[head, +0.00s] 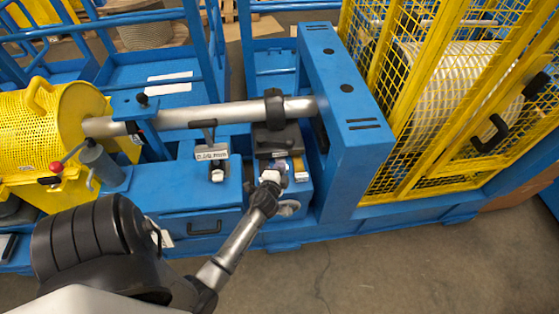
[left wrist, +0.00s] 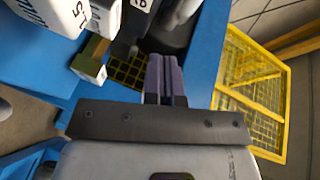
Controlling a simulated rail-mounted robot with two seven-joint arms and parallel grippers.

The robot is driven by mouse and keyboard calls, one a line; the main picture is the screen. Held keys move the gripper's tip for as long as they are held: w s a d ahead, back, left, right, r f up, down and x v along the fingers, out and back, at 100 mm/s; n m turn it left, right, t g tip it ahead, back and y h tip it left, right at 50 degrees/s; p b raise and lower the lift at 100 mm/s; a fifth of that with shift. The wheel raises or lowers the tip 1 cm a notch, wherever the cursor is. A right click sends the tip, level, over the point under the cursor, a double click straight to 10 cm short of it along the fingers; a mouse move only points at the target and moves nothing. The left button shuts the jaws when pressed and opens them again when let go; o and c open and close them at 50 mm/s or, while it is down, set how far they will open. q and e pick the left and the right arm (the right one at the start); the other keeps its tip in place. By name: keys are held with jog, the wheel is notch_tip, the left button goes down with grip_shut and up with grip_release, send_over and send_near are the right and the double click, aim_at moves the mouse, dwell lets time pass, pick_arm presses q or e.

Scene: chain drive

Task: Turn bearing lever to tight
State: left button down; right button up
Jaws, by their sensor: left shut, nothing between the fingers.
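My left gripper (head: 271,177) is shut and empty over the front of the blue machine, just in front of a dark bearing block (head: 277,139) under the steel shaft. In the left wrist view its two fingers (left wrist: 166,78) are pressed together, with a dark rounded part (left wrist: 168,40) just beyond the tips; I cannot tell whether they touch. A T-shaped lever (head: 207,131) stands above a white label plate to the gripper's left. I cannot make out for certain which part is the bearing lever, or its position. My right gripper is not in view.
The steel shaft (head: 190,116) runs from the yellow guard (head: 60,118) to a blue upright frame (head: 345,105). A yellow mesh cage (head: 440,95) stands right. In the left wrist view, white lettered boxes (left wrist: 55,14) and a small yellow-green block (left wrist: 90,60) lie left of the fingers.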

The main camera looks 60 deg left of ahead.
aim_at(288, 147)
pick_arm(q)
jog(key=shift+s+d+f+m+t+b, duration=0.15)
jog(key=shift+s+m+b, duration=0.15)
jog(key=shift+m, duration=0.3)
jog(key=shift+s+d+f+m+t+b, duration=0.15)
jog(key=shift+s+m, duration=0.1)
jog(key=shift+m, duration=0.35)
jog(key=shift+r, duration=0.15)
jog(key=shift+m, duration=0.3)
jog(key=b+x, duration=0.1)
jog(key=x, duration=0.9)
jog(key=shift+s+r+b, duration=0.1)
jog(key=shift+r+b, duration=0.1)
jog(key=shift+b, duration=0.1)
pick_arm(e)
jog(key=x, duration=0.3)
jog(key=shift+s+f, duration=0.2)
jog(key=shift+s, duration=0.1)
pick_arm(q)
jog(key=shift+a, duration=0.1)
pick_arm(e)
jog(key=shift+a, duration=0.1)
